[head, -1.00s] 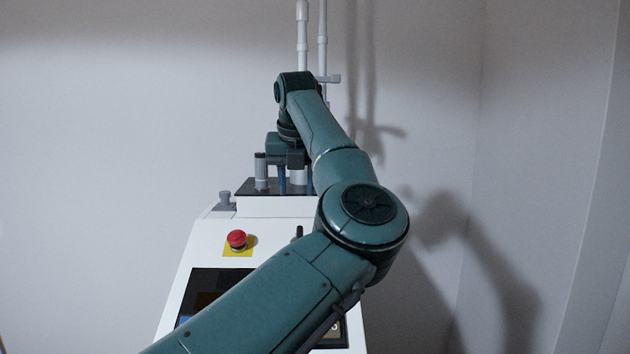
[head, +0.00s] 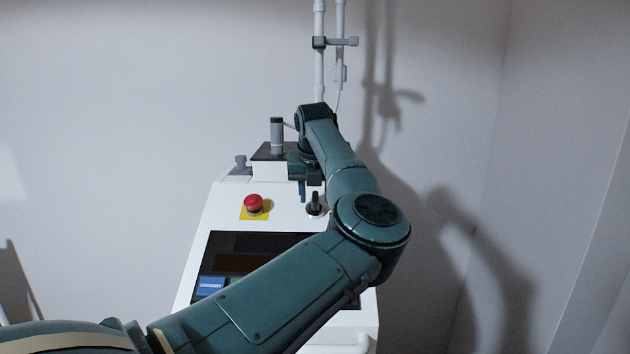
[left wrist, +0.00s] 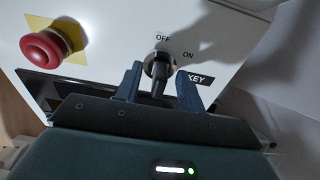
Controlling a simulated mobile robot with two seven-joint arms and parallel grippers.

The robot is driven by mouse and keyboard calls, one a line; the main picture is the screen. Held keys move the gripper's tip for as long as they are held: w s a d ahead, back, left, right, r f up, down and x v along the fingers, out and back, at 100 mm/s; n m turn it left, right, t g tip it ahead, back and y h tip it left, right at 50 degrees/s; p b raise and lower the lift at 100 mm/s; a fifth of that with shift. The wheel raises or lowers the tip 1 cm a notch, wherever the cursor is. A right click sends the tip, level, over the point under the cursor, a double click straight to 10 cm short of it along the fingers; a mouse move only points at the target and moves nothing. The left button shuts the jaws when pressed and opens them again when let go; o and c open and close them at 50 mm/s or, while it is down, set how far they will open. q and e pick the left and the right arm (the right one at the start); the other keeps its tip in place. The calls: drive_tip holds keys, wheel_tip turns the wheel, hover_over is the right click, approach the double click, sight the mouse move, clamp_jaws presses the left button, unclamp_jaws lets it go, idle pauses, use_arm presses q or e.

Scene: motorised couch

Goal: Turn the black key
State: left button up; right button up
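The black key (head: 314,203) stands in its switch on the white sloped panel, right of the red button in the head view. In the left wrist view the key (left wrist: 158,82) sits in a round collar below the OFF mark, with ON to its right and a KEY label beside it. My left gripper (head: 307,192) hangs just above the panel at the key. In the left wrist view its two blue fingers (left wrist: 160,84) are apart, one on each side of the key, with gaps visible. My right gripper is in neither view.
A red stop button (head: 254,203) on a yellow square sits left of the key. A dark screen (head: 240,262) lies in front of it. Behind are a grey post (head: 277,135) and white upright pipes (head: 319,70). A wall rises close on the right.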

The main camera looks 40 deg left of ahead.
use_arm(q)
drive_tip(key=shift+f, duration=0.15)
drive_tip(key=shift+c, duration=0.2)
clamp_jaws()
idle(0.4)
